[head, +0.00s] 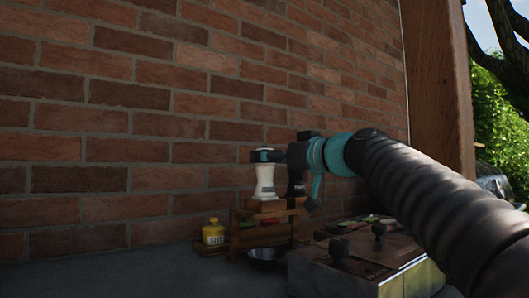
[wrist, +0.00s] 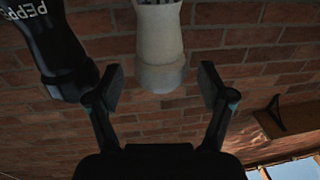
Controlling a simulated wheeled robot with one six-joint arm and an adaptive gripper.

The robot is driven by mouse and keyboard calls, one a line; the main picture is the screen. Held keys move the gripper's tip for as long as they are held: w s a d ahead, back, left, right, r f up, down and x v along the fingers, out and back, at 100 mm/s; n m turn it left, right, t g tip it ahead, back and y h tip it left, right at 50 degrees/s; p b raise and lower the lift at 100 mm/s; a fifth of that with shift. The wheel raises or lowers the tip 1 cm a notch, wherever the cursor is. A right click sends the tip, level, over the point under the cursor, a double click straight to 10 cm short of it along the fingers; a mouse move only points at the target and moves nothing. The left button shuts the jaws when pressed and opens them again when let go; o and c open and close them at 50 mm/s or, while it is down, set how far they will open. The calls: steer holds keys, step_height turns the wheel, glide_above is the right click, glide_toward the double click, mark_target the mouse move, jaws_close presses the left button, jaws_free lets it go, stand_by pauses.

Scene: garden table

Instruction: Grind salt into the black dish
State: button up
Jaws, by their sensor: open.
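The white salt mill (head: 265,184) stands upright on the wooden rack (head: 262,213) by the wall. The black pepper mill (head: 296,184) stands just right of it. My gripper (head: 268,156) is open at the top of the white mill in the head view. In the wrist view, the white mill (wrist: 160,45) shows between the two open fingers of my gripper (wrist: 160,88), with a gap on each side. The black mill (wrist: 55,45), with lettering on it, is close to the left finger there. The black dish (head: 266,258) sits low in front of the rack, partly hidden by the wooden box.
A yellow bottle (head: 213,233) stands left of the rack. A box-like grill or wooden case (head: 350,262) with dark knobs stands at the front right, under my arm. The brick wall (head: 150,120) is close behind. The table's left part is clear.

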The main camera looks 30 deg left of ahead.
steer(key=shift+x, duration=1.25)
steer(key=c, duration=1.2)
steer(key=shift+m+t, duration=0.3)
steer(key=shift+t, duration=0.2)
